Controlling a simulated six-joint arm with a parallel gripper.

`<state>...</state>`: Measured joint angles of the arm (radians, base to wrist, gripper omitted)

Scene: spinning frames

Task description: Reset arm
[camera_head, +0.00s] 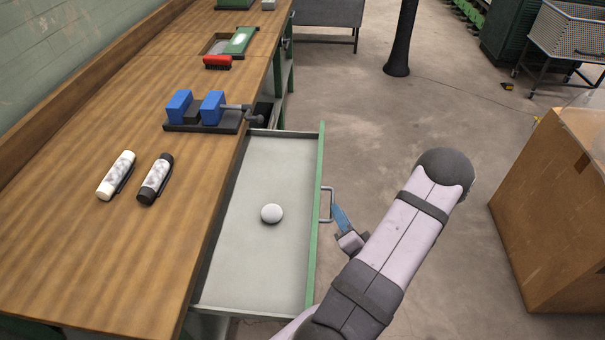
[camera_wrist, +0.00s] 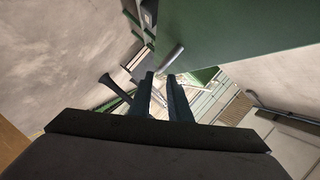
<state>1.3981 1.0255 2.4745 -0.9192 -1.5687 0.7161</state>
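My gripper (camera_head: 337,208) is by the metal handle (camera_head: 327,204) on the green front of an open drawer (camera_head: 312,240). In the wrist view, my gripper's two fingers (camera_wrist: 160,76) stand apart with a gap between them. The handle (camera_wrist: 170,58) shows just past the fingertips, beside the green drawer front (camera_wrist: 240,35). I cannot tell whether a finger touches the handle. A white ball (camera_head: 271,213) lies on the drawer floor.
The wooden workbench (camera_head: 90,240) holds a white bottle (camera_head: 117,175), a black bottle (camera_head: 155,178), a blue vise (camera_head: 195,110) and a red object (camera_head: 217,62). A cardboard box (camera_head: 550,210) stands at right. A black post (camera_head: 402,40) rises behind. Floor between is clear.

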